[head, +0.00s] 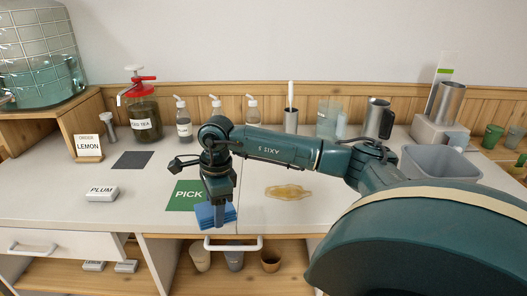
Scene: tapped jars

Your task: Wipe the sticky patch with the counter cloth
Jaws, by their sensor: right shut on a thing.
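The sticky patch (289,191) is an amber, irregular smear on the white counter, right of the green PICK mat. The counter cloth (207,214) is blue and folded, at the counter's front edge by the PICK mat. My right gripper (217,208) points down and is shut on the cloth, to the left of the patch. The fingers hide part of the cloth, and I cannot tell whether it still touches the counter. My left gripper is not in view.
The green PICK mat (184,195) lies beside the cloth. A PLUM block (102,193), a dark square mat (132,160) and a LEMON order sign (88,147) are at left. Bottles, a red-topped jar (142,118) and a steel pitcher (378,119) line the back. A grey bin (440,165) stands right.

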